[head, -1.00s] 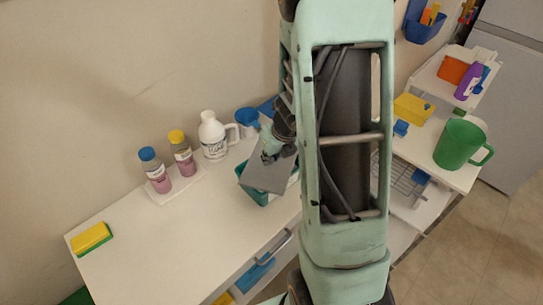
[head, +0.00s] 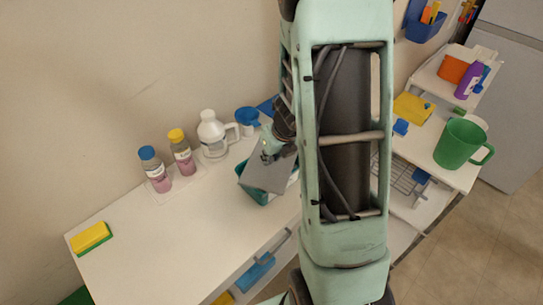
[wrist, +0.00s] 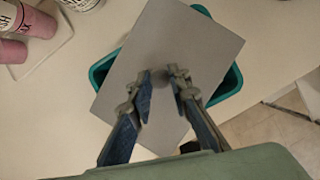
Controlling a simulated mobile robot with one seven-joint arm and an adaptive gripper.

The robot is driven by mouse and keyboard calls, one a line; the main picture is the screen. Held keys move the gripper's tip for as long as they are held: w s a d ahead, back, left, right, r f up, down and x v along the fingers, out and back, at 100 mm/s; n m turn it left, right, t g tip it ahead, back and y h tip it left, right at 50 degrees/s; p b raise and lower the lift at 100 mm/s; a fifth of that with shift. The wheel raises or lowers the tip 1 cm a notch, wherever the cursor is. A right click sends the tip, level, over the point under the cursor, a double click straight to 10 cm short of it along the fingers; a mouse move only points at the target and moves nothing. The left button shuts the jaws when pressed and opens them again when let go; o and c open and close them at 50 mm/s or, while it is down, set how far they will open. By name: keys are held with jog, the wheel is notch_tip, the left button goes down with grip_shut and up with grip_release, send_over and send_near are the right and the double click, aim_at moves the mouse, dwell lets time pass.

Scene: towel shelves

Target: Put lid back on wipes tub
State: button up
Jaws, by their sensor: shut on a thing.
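The lid (wrist: 185,50) is a flat grey rectangular plate. It also shows in the head view (head: 268,172). My gripper (wrist: 162,85) is shut on it near its middle, at a small part between the fingertips that is mostly hidden. The tub (wrist: 233,84) is teal and lies under the lid on the white counter; it also shows in the head view (head: 261,195). The lid is turned askew to the tub, and tub corners show past its left and right edges. I cannot tell whether the lid touches the rim.
Two capped bottles (head: 154,169) and a white jug (head: 213,136) stand along the wall. A yellow-green sponge (head: 91,237) lies at the counter's left end. The counter (head: 170,240) is clear in front. A green mug (head: 459,144) stands on the right shelf.

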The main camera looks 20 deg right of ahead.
dwell(0.3)
jog(key=o, duration=1)
jog(key=shift+o, duration=0.4)
jog(key=o, duration=0.4)
jog(key=shift+r, duration=0.1)
jog(key=shift+r+p, duration=3.3)
jog(key=shift+r, duration=0.05)
